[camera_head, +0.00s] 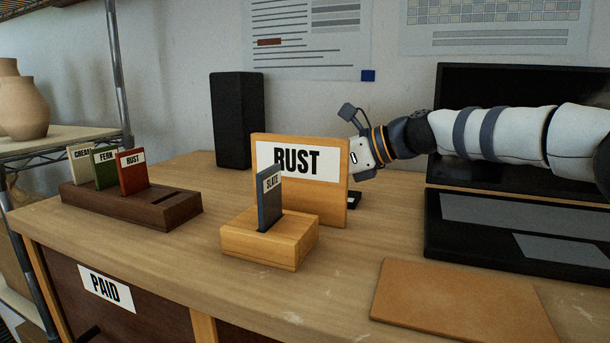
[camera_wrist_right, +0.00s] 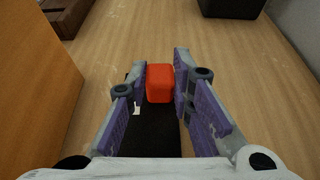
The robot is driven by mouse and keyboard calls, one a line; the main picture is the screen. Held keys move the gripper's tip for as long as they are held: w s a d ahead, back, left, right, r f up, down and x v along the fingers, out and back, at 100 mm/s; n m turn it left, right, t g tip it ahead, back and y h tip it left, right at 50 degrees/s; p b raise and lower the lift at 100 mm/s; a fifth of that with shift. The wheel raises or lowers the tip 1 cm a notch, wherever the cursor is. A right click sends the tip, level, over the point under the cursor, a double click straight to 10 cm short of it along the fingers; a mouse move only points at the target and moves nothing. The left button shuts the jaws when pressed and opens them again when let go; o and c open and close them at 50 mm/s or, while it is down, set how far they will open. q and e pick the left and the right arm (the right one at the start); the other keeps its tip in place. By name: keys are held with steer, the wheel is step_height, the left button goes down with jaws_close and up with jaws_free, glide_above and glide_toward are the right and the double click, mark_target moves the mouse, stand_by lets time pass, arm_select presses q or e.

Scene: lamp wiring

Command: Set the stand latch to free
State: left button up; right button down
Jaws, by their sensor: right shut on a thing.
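A wooden stand holds an upright board (camera_head: 334,190) labelled RUST, with a small block (camera_head: 262,243) in front of it. A slate card (camera_head: 269,200) stands in the block's slot. Behind the board a black latch base (camera_head: 354,200) shows at its right edge. In the right wrist view the latch's red knob (camera_wrist_right: 159,83) sits on the black base (camera_wrist_right: 152,135), which has a small white mark. My right gripper (camera_head: 360,152) is behind the board, its fingers shut on the red knob. The latch setting cannot be read. My left gripper is not in view.
A dark rack (camera_head: 130,207) with cream, fern and rust cards stands at the left. A black speaker (camera_head: 238,120) is behind. A black laptop (camera_head: 515,235) and a tan mat (camera_head: 460,305) lie at the right.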

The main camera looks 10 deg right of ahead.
steer(key=shift+f, duration=0.15)
steer(key=c, duration=1.8)
jaws_free()
steer(key=shift+a, duration=0.1)
steer(key=o, duration=0.4)
steer(key=shift+w+a, duration=0.1)
steer(key=shift+w, duration=0.05)
step_height(320, 180, up, 5)
glide_above(360, 195)
steer(key=shift+f, duration=0.15)
steer(key=shift+f, duration=0.1)
